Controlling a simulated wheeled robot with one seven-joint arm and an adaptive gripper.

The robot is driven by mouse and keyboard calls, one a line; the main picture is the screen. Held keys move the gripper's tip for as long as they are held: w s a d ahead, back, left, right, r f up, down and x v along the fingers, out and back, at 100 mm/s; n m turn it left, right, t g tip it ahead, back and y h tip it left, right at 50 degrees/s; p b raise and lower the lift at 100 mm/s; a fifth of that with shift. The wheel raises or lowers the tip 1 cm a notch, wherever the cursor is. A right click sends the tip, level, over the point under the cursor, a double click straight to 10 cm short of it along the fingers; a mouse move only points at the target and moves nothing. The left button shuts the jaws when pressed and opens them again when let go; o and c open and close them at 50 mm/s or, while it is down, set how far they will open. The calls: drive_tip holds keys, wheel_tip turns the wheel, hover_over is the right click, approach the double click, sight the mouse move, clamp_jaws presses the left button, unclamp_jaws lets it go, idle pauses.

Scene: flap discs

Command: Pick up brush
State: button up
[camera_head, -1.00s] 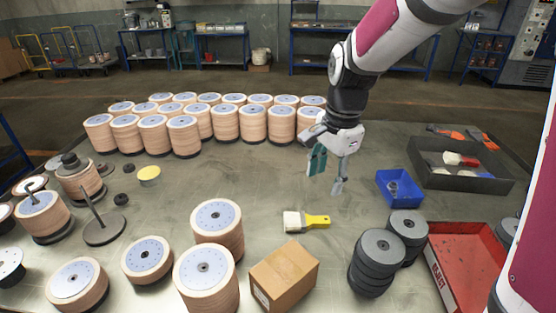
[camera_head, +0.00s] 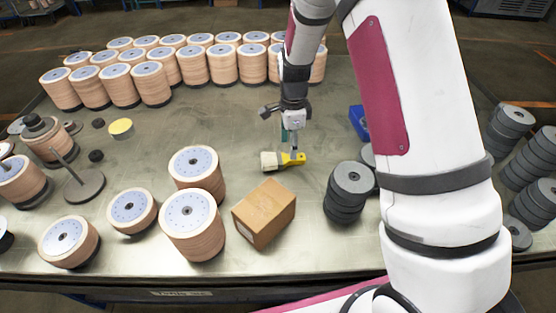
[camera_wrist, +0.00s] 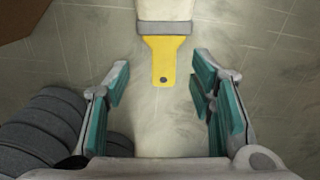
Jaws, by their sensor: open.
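The brush (camera_head: 283,160) lies flat on the metal table, with pale bristles to the left and a yellow handle to the right in the head view. My gripper (camera_head: 291,140) is over the brush in that view, at the far side of its handle. In the wrist view, the yellow handle (camera_wrist: 162,58) points toward my gripper (camera_wrist: 160,92). The handle's end lies between the two open teal-padded fingers, with a gap on each side. The bristles run past the top edge of that view.
A cardboard box (camera_head: 264,212) stands just in front of the brush. A stack of dark discs (camera_head: 348,192) is to its right, partly beside my arm. Stacks of flap discs (camera_head: 193,170) stand to the left. A blue bin (camera_head: 359,122) is partly hidden. Bare table lies left of the brush.

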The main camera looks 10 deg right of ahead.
sight(284, 160)
drive_tip(key=shift+w+d+f+p, duration=0.15)
drive_tip(key=shift+f+p, duration=0.15)
drive_tip(key=shift+f, duration=1.2)
drive_tip(key=shift+w+a+f+p, duration=0.1)
drive_tip(key=shift+f+p, duration=0.15)
drive_tip(key=shift+f, duration=1.25)
clamp_jaws()
